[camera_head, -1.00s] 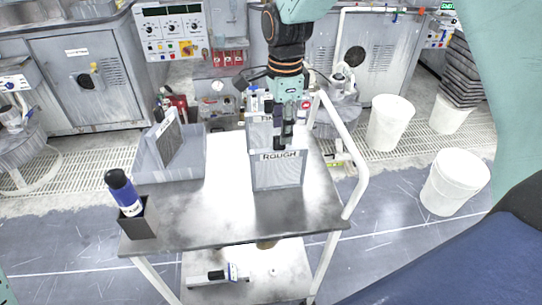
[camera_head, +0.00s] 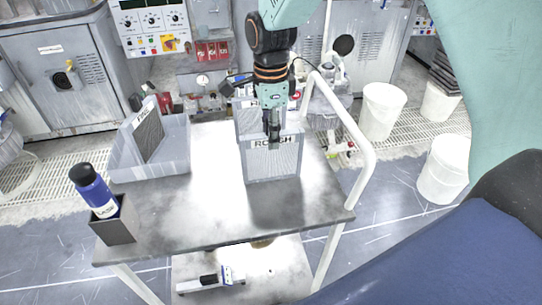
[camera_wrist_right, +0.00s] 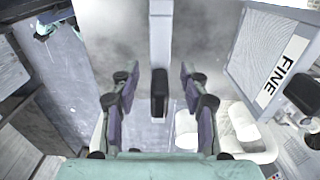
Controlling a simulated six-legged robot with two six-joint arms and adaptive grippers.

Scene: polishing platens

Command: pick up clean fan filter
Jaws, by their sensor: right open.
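A mesh filter panel labelled ROUGH (camera_head: 272,165) stands upright on the cart. A second panel (camera_head: 246,117) stands behind it, its label mostly hidden. Another mesh panel (camera_head: 149,135) leans in a grey bin on the left. My right gripper (camera_head: 274,143) points down over the ROUGH panel's top edge, overlapping its label. In the wrist view, the right gripper (camera_wrist_right: 160,98) is open, with a black piece (camera_wrist_right: 159,92) and a pale strip between its fingers. I cannot tell if they touch. A panel labelled FINE (camera_wrist_right: 275,55) is at the right. My left gripper is not in view.
The grey cart top (camera_head: 190,215) is clear in front of the panels. A blue bottle (camera_head: 93,188) stands in a dark holder at front left. A white rail (camera_head: 362,165) bounds the cart's right side. The grey bin (camera_head: 183,150) stands behind the bottle.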

